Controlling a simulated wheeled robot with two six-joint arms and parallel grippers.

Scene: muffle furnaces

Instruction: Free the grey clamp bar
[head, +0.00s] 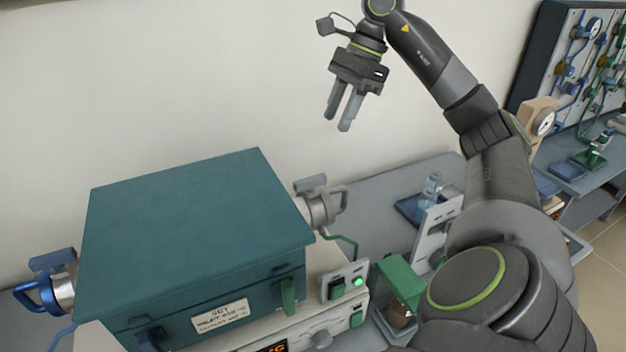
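The grey clamp bar (311,184) is at the right side of a teal furnace (195,205), at the top of a grey round fitting with a looped handle (341,196). Whether the bar is locked there cannot be told. A similar blue clamp (38,290) is on a metal fitting at the furnace's left side. My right gripper (338,122) is raised above and apart from the grey clamp, fingers pointing down. Its two fingers show a narrow gap with nothing between them. My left gripper is not in view.
A green block (400,278), a white panel (432,235) and a blue tray (410,208) stand to the right. The bench (375,190) behind the grey clamp is mostly clear.

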